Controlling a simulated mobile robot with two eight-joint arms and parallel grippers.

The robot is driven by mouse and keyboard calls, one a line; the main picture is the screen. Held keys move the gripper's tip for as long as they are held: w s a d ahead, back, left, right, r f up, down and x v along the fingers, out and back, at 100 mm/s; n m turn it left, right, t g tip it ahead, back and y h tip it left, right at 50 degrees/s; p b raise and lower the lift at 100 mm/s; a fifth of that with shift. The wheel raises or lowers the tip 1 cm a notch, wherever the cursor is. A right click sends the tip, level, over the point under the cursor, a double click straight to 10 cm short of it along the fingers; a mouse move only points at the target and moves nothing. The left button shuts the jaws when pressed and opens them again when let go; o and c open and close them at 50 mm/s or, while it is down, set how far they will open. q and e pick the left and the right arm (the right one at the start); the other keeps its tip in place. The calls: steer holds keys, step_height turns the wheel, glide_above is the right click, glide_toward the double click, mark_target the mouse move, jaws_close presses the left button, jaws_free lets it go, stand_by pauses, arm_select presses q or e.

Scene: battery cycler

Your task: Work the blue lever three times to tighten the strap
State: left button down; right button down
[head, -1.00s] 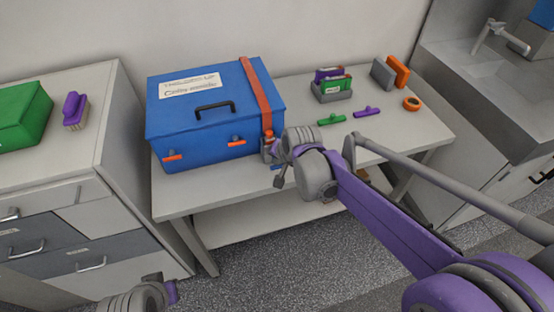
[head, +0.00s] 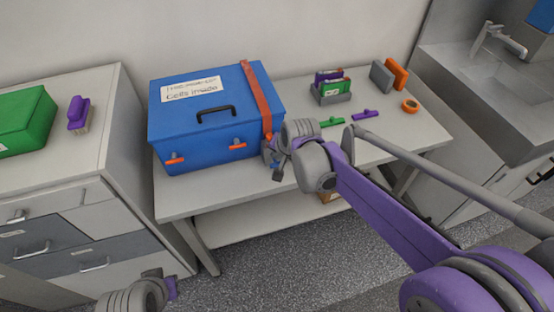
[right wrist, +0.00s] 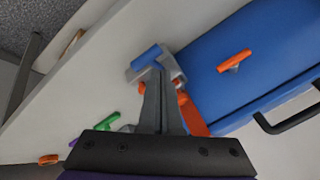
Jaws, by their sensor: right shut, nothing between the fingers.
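A blue case (head: 205,128) stands on the bench with an orange strap (head: 258,95) over its right end. The strap also shows in the right wrist view (right wrist: 194,116). The blue lever (right wrist: 146,57) is on a grey ratchet buckle (right wrist: 174,68) at the strap's lower end; a bit of its blue shows in the head view (head: 277,177). My right gripper (right wrist: 160,74) is shut and empty, its fingertips at the lever and overlapping it in the picture. I cannot tell whether they touch. My left gripper (head: 155,278) is low at the left, its jaws unclear.
The case has orange latches (head: 174,160) and a black handle (head: 215,112). A holder (head: 332,98), a green clip (head: 333,122), a purple clip (head: 365,114) and an orange ring (head: 410,106) are on the bench's right half. The bench front (head: 190,203) is bare.

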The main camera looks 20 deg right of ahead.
steer(key=shift+r, duration=0.25)
steer(key=shift+w+r+p, duration=0.25)
steer(key=shift+r+p, duration=0.3)
steer(key=shift+r, duration=0.25)
steer(key=shift+w+r+p, duration=0.2)
steer(key=shift+r+p, duration=0.3)
steer(key=shift+r, duration=0.3)
steer(key=shift+w+r+p, duration=0.25)
steer(key=shift+r+p, duration=0.3)
steer(key=shift+r, duration=0.25)
stand_by(0.9)
steer(key=r+b, duration=0.1)
steer(key=b, duration=0.1)
steer(key=w+r+b, duration=0.1)
steer(key=r+b, duration=0.1)
steer(key=shift+r+b, duration=0.3)
